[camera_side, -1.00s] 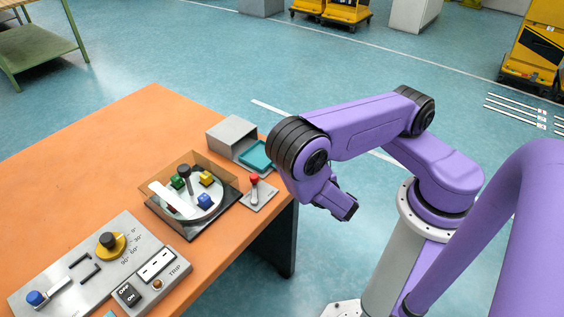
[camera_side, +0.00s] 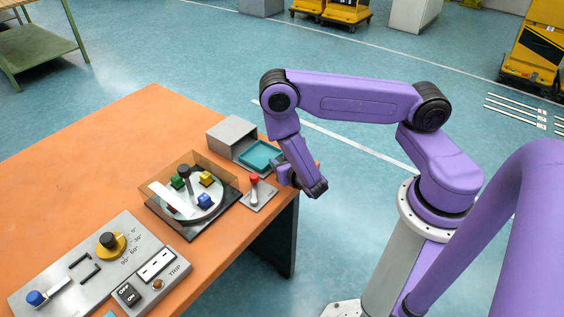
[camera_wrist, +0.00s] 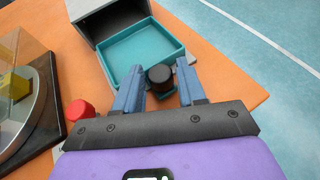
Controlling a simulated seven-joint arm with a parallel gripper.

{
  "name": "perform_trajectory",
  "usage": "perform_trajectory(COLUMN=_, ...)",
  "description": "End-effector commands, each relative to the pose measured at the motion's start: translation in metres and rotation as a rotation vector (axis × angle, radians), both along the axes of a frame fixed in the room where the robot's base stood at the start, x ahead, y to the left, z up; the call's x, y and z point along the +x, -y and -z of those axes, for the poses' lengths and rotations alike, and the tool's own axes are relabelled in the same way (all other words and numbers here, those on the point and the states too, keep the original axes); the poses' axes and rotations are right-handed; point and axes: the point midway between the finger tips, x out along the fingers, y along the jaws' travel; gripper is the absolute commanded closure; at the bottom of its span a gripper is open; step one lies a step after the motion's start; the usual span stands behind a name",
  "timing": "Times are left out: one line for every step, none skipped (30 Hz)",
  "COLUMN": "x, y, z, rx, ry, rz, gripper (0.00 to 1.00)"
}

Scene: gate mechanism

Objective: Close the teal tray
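The teal tray (camera_side: 260,156) is slid out of the grey box (camera_side: 233,134) at the table's right end. In the wrist view the tray (camera_wrist: 140,50) sticks out of the open box (camera_wrist: 108,16), and a black round knob (camera_wrist: 159,76) is at its front edge. My gripper (camera_wrist: 158,88) is open, with one blue finger on each side of the knob and gaps visible between them. I cannot tell whether the fingers are level with it. In the side view my gripper (camera_side: 284,170) is just right of the tray, and the knob is hidden.
A red-topped lever (camera_side: 254,182) stands close to the gripper's left. A turntable (camera_side: 194,200) with coloured cubes and clear walls is farther left. A control panel (camera_side: 110,262) lies at the front.

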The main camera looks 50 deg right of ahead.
Motion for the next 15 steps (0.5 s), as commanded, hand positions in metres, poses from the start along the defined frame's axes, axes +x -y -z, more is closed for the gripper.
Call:
perform_trajectory(x=-0.0001, y=0.0, z=0.0, rx=0.0, ry=0.0, rz=0.0, gripper=0.6)
perform_trajectory(x=-0.0001, y=-0.0001, z=0.0001, rx=0.0, ry=0.0, rz=0.0, gripper=0.6)
perform_trajectory(x=-0.0002, y=-0.0001, z=0.0, rx=0.0, ry=0.0, rz=0.0, gripper=0.6)
perform_trajectory(x=-0.0002, y=-0.0001, z=0.0, rx=0.0, ry=0.0, rz=0.0, gripper=0.7)
perform_trajectory(x=-0.0002, y=-0.0001, z=0.0, rx=0.0, ry=0.0, rz=0.0, gripper=0.8)
perform_trajectory(x=-0.0003, y=-0.0001, z=0.0, rx=0.0, ry=0.0, rz=0.0, gripper=0.93)
perform_trajectory(x=-0.0003, y=-0.0001, z=0.0, rx=0.0, ry=0.0, rz=0.0, gripper=1.0)
perform_trajectory(x=-0.0004, y=-0.0001, z=-0.0001, rx=0.0, ry=0.0, rz=0.0, gripper=1.0)
perform_trajectory(x=-0.0004, y=-0.0001, z=-0.0001, rx=0.0, ry=-0.001, rz=0.0, gripper=1.0)
perform_trajectory(x=-0.0004, y=-0.0001, z=-0.0001, rx=0.0, ry=-0.001, rz=0.0, gripper=1.0)
perform_trajectory(x=-0.0003, y=-0.0001, z=0.0, rx=0.001, ry=0.0, rz=0.0, gripper=1.0)
perform_trajectory(x=0.0007, y=-0.0001, z=0.0, rx=0.001, ry=-0.001, rz=0.001, gripper=1.0)
perform_trajectory(x=0.002, y=-0.0002, z=0.0001, rx=0.002, ry=0.0, rz=0.002, gripper=1.0)
perform_trajectory(x=0.0041, y=-0.0003, z=0.0002, rx=0.002, ry=0.0, rz=0.003, gripper=1.0)
perform_trajectory(x=0.0078, y=-0.0006, z=0.0004, rx=0.004, ry=0.001, rz=0.004, gripper=1.0)
